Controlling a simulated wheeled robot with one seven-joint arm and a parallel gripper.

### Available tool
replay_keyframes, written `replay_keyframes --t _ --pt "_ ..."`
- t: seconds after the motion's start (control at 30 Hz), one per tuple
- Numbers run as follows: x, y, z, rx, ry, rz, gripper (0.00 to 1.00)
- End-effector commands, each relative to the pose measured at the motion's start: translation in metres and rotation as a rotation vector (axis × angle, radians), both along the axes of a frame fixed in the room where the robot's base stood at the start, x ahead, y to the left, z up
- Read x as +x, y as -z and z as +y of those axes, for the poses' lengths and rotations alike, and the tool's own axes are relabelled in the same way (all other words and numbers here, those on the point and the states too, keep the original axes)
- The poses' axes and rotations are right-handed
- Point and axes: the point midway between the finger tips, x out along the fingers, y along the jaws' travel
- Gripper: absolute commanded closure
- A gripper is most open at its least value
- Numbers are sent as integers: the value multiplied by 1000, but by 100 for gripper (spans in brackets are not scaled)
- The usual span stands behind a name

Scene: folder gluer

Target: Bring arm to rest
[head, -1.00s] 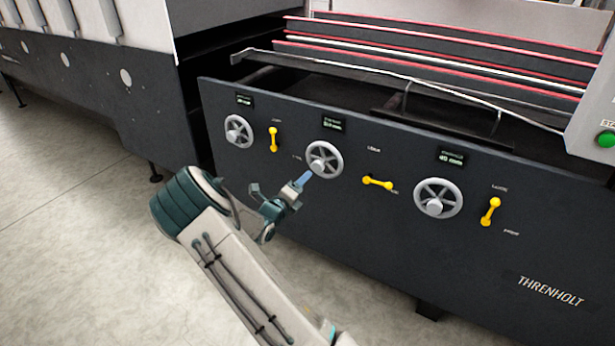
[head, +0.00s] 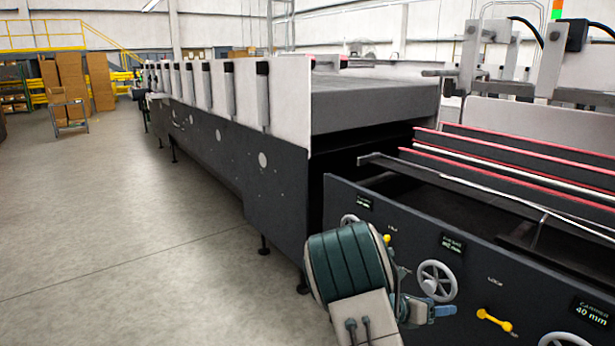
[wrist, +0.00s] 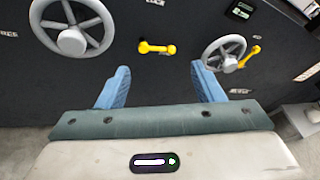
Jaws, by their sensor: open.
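In the head view my arm reaches up from the bottom edge, right of centre. My gripper (head: 440,311) is partly hidden behind my own wrist, with a blue fingertip showing just below the middle handwheel (head: 437,280). In the wrist view my gripper (wrist: 162,84) is open, its two blue fingers wide apart with nothing between them. Beyond the fingers are a yellow lever (wrist: 157,48), lying sideways, a large grey handwheel (wrist: 72,28) at left and another handwheel (wrist: 224,52) at right. No contact with the panel shows.
The dark machine panel (head: 400,247) stands close in front of my arm, with a yellow lever (head: 494,319) jutting out. Red-edged rails (head: 500,178) lie above it. Open grey floor (head: 130,240) is at left, with cardboard stacks (head: 75,85) far off.

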Motion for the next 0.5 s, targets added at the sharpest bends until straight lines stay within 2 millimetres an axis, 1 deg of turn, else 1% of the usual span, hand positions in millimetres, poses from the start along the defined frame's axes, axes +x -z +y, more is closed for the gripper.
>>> replay_keyframes --t 0.03,0.13,0.27,0.3,0.37,0.5 --pt "-15 -20 -2 76 70 -77 39" --pt "-45 -40 0 216 210 -226 39" --pt "-81 -65 8 388 397 -412 39" --pt "-92 -73 12 439 455 -468 39" --pt "-108 -84 19 512 542 -550 39" --pt "-142 -111 39 674 750 -734 39"
